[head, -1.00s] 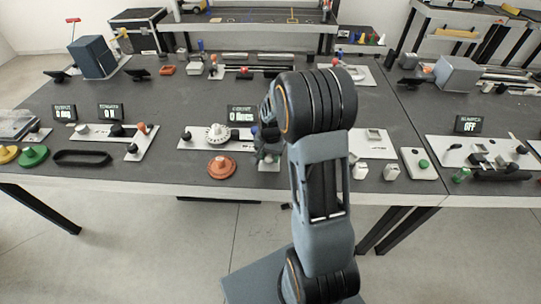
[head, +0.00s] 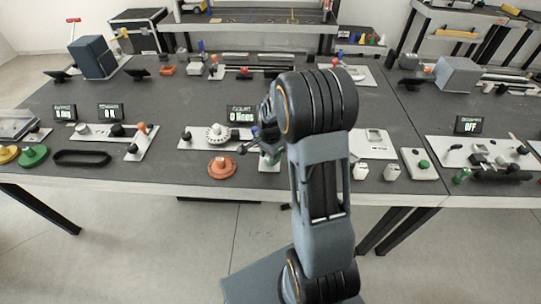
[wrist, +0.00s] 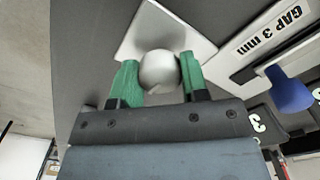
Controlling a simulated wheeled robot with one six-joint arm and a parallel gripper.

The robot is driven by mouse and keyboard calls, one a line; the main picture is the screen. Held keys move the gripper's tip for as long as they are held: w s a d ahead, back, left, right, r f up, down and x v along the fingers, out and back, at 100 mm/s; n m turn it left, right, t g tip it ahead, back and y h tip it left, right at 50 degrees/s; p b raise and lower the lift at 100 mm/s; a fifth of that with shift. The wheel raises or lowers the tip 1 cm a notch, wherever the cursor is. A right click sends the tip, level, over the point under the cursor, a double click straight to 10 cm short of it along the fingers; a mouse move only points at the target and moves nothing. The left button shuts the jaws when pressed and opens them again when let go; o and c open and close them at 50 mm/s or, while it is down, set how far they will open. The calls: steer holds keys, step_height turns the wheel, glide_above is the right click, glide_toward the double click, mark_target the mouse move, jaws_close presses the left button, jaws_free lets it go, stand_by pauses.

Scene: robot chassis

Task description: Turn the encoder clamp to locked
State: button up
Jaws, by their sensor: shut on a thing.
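My gripper (wrist: 158,80) has green fingertips, one on each side of a grey round knob (wrist: 158,66) in the wrist view. It is shut on this knob, which stands over a white plate (wrist: 190,30). In the head view my gripper (head: 269,157) is partly hidden by my arm, right of a white notched dial (head: 216,134). A display (head: 240,115) behind the dial reads what looks like "0 lines". I cannot read a clamp label or tell the clamp's setting.
A blue knob (wrist: 290,92) stands by a "GAP 3 mm" panel in the wrist view. An orange round knob (head: 222,167) sits at the table's front edge. White blocks (head: 361,171) stand right of my arm. Bare table (head: 170,95) lies behind the dial.

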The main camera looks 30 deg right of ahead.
stand_by(0.4)
steer(key=o, duration=0.9)
steer(key=shift+o, duration=0.2)
steer(key=shift+r, duration=0.15)
step_height(320, 180, up, 14)
steer(key=shift+f+p, duration=0.2)
steer(key=shift+p, duration=0.2)
